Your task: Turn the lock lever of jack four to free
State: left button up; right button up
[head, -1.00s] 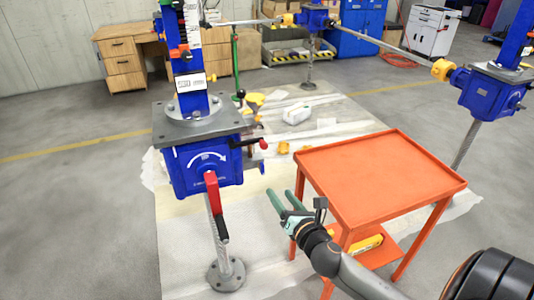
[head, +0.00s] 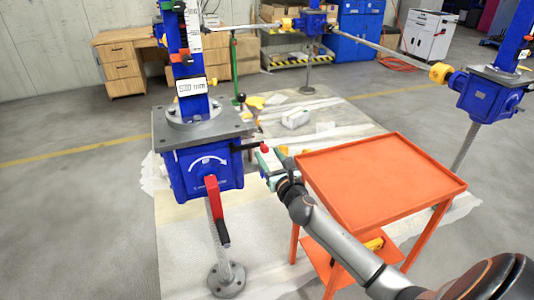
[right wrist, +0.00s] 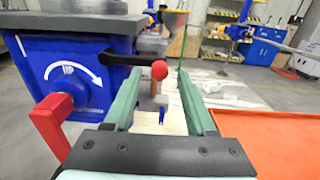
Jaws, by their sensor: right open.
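The near blue jack (head: 205,170) stands at left in the head view, with a white curved arrow on its front; I cannot read a jack number. Its black lock lever with a red ball knob (head: 264,148) sticks out to the right under the grey top plate. A red crank handle (head: 214,205) hangs at its front. My right gripper (head: 267,160) is open beside the knob. In the right wrist view the red knob (right wrist: 159,70) shows between the two green fingers, apart from both, and the black lever (right wrist: 125,60) passes above the left finger. My left gripper is not in view.
An orange table (head: 385,180) stands right of the jack, close to my right forearm. Another blue jack (head: 490,95) is at right and one (head: 312,22) at the back, joined by shafts. A white sheet (head: 185,260) covers the floor.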

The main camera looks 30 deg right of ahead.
jog(key=shift+x, duration=0.9)
grip_shut()
dwell(0.9)
